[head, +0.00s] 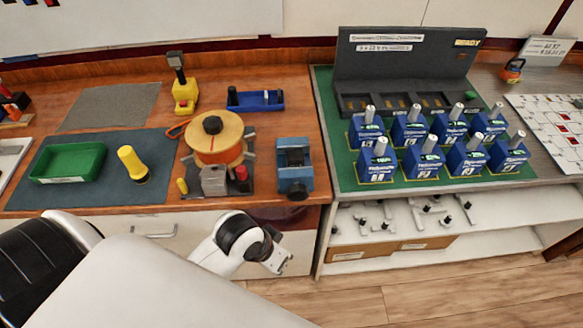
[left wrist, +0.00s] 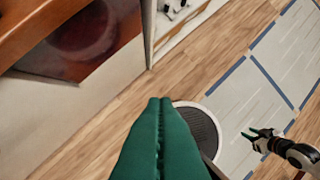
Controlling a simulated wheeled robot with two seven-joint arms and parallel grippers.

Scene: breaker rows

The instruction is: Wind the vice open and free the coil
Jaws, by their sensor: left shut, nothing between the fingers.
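A blue vice (head: 294,172) stands at the bench's front edge in the head view. Left of it, an orange coil on a round wooden-topped spool (head: 214,130) sits on a dark base with a grey block, a red knob and a yellow peg. I cannot tell whether anything is clamped in the vice. My left gripper (head: 279,264) hangs below and in front of the bench edge, apart from the vice. In the left wrist view its green fingers (left wrist: 160,125) are shut and empty.
A green tray (head: 69,162) and a yellow-handled tool (head: 132,164) lie on a mat at left. A blue holder (head: 255,101) and a yellow stand (head: 184,92) are behind. Blue breakers (head: 376,160) fill the right bench. The floor before the bench is clear.

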